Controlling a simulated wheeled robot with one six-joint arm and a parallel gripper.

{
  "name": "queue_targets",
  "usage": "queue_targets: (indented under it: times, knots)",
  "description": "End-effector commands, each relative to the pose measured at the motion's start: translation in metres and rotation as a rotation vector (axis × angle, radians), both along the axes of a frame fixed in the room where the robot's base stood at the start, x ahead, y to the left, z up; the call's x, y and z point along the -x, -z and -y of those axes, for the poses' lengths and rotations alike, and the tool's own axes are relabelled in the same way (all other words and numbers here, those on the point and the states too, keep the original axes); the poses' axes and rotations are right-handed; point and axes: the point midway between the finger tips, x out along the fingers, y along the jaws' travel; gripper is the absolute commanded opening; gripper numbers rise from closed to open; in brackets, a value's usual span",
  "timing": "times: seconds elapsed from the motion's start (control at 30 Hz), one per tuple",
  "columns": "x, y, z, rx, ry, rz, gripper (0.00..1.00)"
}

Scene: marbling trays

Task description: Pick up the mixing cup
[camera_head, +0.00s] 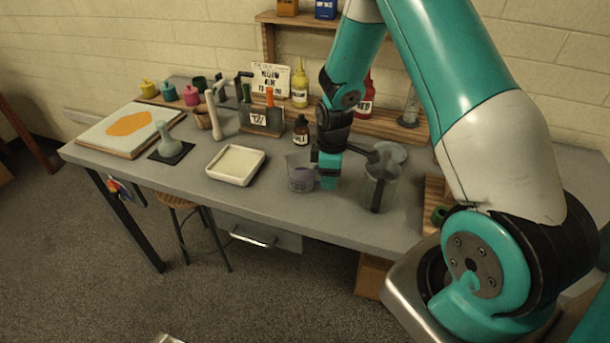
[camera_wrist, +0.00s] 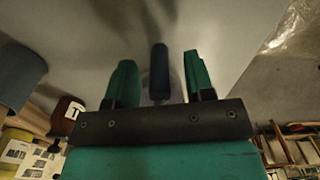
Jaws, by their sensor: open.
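The mixing cup appears to be the clear cup with purple contents (camera_head: 299,178), upright near the table's front edge. My gripper (camera_head: 328,174) points down at its right side in the head view and hides part of it. In the wrist view my gripper (camera_wrist: 157,82) is open, its two green fingers well apart. A dark upright bar (camera_wrist: 159,65) stands between them, with a gap on each side. It may be the cup's handle, but I cannot tell for sure. The cup's body is not clear in the wrist view.
A clear jug (camera_head: 388,190) with a dark handle stands close to the right of my gripper. A dark dropper bottle (camera_head: 301,131) stands behind. A white tray (camera_head: 236,181) lies to the left. The table's front edge (camera_head: 270,217) is near, with bare table between.

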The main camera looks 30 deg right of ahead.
Motion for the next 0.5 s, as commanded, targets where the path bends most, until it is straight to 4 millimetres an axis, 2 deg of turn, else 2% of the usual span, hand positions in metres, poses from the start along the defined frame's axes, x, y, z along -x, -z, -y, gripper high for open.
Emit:
queue_targets:
  times: [0.17,0.3,0.4,0.5]
  knots:
    - [-0.0004,0.0002,0.0000,0.001,0.000,0.001,0.49]
    - [-0.0003,0.0000,0.0000,0.001,0.000,0.001,0.19]
    - [-0.0003,-0.0001,0.0000,0.001,0.000,0.001,0.00]
    - [-0.0004,-0.0003,0.0000,0.000,0.000,0.001,0.00]
